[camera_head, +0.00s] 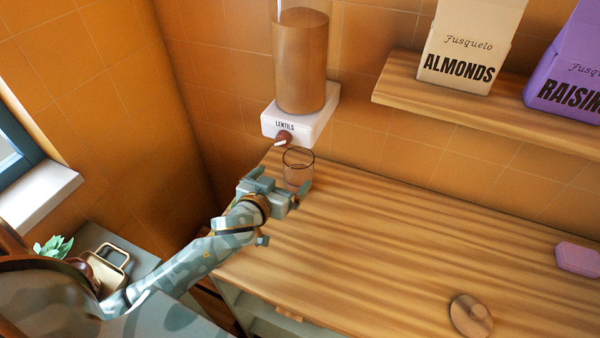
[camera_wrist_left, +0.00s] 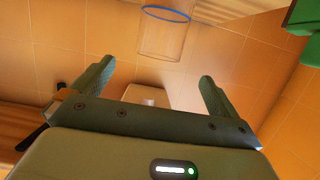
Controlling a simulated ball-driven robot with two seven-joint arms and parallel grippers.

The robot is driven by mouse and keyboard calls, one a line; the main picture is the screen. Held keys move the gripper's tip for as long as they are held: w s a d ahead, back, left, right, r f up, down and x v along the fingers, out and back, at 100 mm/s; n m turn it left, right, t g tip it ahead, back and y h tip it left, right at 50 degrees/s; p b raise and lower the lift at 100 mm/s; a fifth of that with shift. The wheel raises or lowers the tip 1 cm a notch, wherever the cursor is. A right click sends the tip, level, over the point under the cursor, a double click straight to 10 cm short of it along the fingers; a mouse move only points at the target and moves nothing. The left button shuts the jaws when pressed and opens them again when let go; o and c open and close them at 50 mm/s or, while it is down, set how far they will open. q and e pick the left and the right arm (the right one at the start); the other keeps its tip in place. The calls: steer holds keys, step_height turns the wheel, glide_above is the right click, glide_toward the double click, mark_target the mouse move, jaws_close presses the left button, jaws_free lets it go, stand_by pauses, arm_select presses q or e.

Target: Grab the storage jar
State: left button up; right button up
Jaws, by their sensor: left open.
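The storage jar (camera_head: 298,170), a clear glass cylinder with a dark rim, appears to stand upright at the back left of the wooden counter, below the lentil dispenser's spout. My left gripper (camera_head: 281,181) is open just in front of it, with its fingers near the jar's lower part. The gripper partly covers the jar's base, and I cannot tell if they touch. In the left wrist view the open fingers (camera_wrist_left: 152,85) show no gripped object between them. A clear cylinder with a blue rim (camera_wrist_left: 165,33) shows beyond them; I cannot tell whether it is the jar.
The lentil dispenser (camera_head: 300,65) on its white base (camera_head: 300,120) rises behind the jar. A shelf (camera_head: 480,110) holds an almonds box (camera_head: 470,45) and a raisins box (camera_head: 570,70). A round wooden lid (camera_head: 471,316) and purple block (camera_head: 577,259) lie right. The counter's middle is clear.

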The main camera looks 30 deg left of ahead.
mark_target(291, 168)
arm_select(q)
steer(key=x, duration=0.5)
steer(key=shift+w+f+b, duration=0.15)
steer(key=shift+w+b, duration=0.05)
steer(key=shift+b, duration=0.15)
steer(key=shift+w, duration=0.2)
steer(key=b+x, duration=0.1)
steer(key=x, duration=0.4)
steer(key=shift+f, duration=0.1)
arm_select(e)
steer(key=shift+w+d+f, duration=0.1)
steer(key=shift+w+f, duration=0.1)
steer(key=shift+f, duration=0.3)
steer(key=shift+w+d+f, duration=0.1)
steer(key=shift+w+f, duration=0.1)
steer(key=shift+f, duration=0.3)
arm_select(q)
steer(key=shift+c, duration=1.2)
steer(key=c, duration=1.6)
arm_select(e)
steer(key=shift+s, duration=0.1)
arm_select(q)
steer(key=shift+r, duration=0.2)
arm_select(e)
steer(key=shift+a, duration=0.1)
